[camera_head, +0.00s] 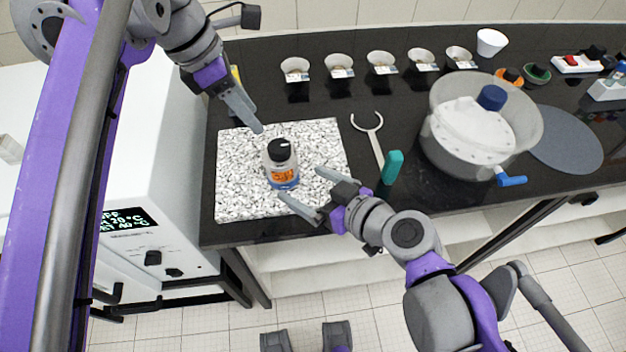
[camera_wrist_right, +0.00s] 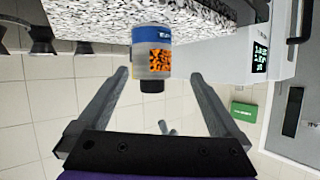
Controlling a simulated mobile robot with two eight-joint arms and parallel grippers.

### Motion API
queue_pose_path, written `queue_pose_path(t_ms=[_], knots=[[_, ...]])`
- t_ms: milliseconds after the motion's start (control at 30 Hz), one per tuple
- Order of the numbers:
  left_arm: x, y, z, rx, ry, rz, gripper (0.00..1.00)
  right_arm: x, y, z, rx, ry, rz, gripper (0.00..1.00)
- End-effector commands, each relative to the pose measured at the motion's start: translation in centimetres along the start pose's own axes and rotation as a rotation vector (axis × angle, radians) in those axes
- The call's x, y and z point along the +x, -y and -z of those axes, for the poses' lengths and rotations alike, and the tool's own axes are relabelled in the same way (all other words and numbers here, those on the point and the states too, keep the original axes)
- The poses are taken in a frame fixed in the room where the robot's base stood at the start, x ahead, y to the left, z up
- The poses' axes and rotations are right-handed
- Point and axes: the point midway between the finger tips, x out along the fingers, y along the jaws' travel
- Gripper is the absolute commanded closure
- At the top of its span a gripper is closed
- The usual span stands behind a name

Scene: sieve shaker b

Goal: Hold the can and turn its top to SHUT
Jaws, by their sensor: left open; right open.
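The can (camera_head: 282,166) is a small grey container with a black top (camera_head: 279,149), an orange label and a blue band near its base. It stands upright on a speckled stone slab (camera_head: 237,190). In the right wrist view the can (camera_wrist_right: 152,62) appears upside down, beyond and between the fingertips. My right gripper (camera_head: 300,184) is open, with its fingers pointing at the can from the lower right; they seem apart from it. My left gripper (camera_head: 248,112) is above and to the upper left of the can, empty. The top's marking is too small to read.
A fork-shaped tool (camera_head: 369,130) and a teal-handled tool (camera_head: 391,168) lie right of the slab. Several small cups (camera_head: 339,66) line the back. A large translucent bowl (camera_head: 440,150) holds a white lidded vessel. A white oven-like unit (camera_head: 160,170) stands left of the dark table.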

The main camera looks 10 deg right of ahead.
Motion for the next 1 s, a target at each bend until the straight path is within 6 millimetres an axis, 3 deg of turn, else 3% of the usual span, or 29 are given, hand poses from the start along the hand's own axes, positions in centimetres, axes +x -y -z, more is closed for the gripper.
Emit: queue_pose_path(t_ms=[267,800,1000], knots=[[0.0,0.0,0.0,0.0,0.0,0.0,0.5,0.6,-1.1,0.3,-0.08,-0.019,-0.044,0.0],[0.0,0.0,0.0,0.0,0.0,0.0,0.5,7.9,-1.3,0.4,-0.079,-0.019,-0.042,0.0],[0.0,0.0,0.0,0.0,0.0,0.0,0.5,9.8,-1.4,0.5,-0.078,-0.018,-0.043,0.0]])
